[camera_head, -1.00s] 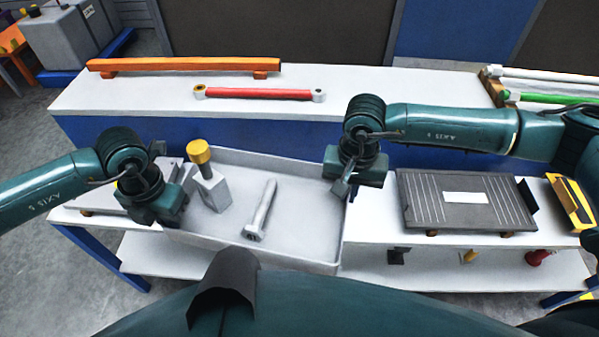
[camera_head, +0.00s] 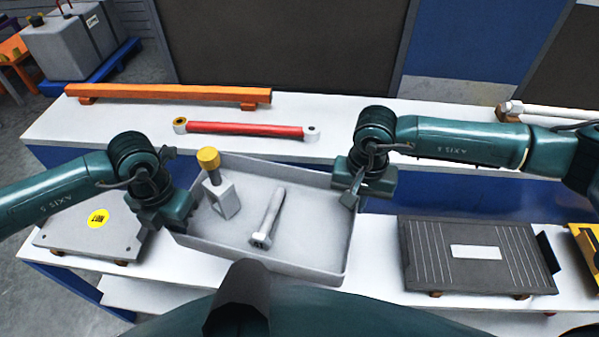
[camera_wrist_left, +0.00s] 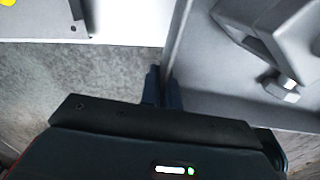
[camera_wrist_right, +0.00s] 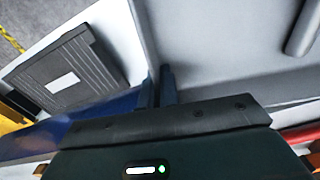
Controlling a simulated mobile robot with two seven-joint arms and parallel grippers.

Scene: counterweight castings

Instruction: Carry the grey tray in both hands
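The grey tray (camera_head: 300,272) is a shallow open box in front of me. A grey block with a yellow knob (camera_head: 222,196) stands in its left half, and a grey bolt (camera_head: 267,218) lies near its middle. My left gripper (camera_head: 178,218) is shut on the tray's left wall; in the left wrist view its fingers (camera_wrist_left: 163,90) straddle that wall. My right gripper (camera_head: 350,197) is shut on the right wall; in the right wrist view its fingers (camera_wrist_right: 156,88) pinch it. The tray looks about level. Its underside and any gap beneath are hidden.
A grey plate with a yellow sticker (camera_head: 92,232) lies left of the tray. A dark ribbed plate (camera_head: 470,255) lies to the right. Behind, a white-topped bench (camera_head: 340,125) bears an orange bar (camera_head: 165,93) and a red rod (camera_head: 245,129). Floor shows at far left.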

